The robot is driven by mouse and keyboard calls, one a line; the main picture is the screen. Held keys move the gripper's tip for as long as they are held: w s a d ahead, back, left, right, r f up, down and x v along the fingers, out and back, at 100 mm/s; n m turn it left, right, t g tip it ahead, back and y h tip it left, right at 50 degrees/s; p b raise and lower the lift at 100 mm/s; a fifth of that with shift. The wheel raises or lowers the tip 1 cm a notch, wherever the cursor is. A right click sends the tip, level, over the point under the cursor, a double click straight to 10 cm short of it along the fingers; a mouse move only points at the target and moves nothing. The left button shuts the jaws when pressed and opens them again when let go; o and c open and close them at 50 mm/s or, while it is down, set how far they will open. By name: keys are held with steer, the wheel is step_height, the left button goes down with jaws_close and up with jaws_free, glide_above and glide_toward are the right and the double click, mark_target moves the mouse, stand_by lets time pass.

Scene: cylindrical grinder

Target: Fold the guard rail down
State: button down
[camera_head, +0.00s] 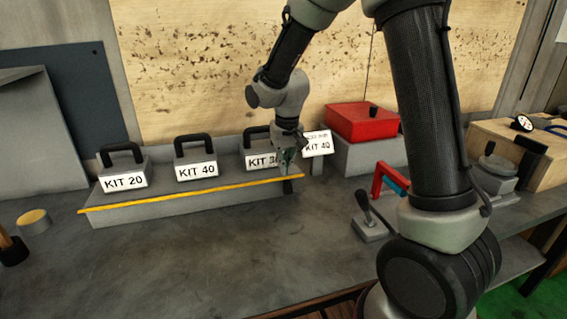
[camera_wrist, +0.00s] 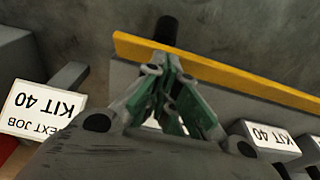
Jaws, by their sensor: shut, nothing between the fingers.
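The guard rail (camera_head: 170,197) is a long bar with a yellow top edge along the front of the grey kit rack. It stands up in front of the kit boxes, and it crosses the wrist view (camera_wrist: 225,73) diagonally. A black round-ended knob (camera_wrist: 167,30) sticks out past the rail there. I cannot tell whether the fingertips touch the rail.
A "next job KIT 40" card (camera_head: 317,144) stands right of my gripper. A red box (camera_head: 362,121) and small lever (camera_head: 369,217) are further right.

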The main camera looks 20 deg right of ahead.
steer(key=shift+s+f, duration=0.25)
steer(key=shift+s, duration=0.3)
steer(key=shift+s+f, duration=0.25)
steer(key=shift+s, duration=0.25)
stand_by(0.9)
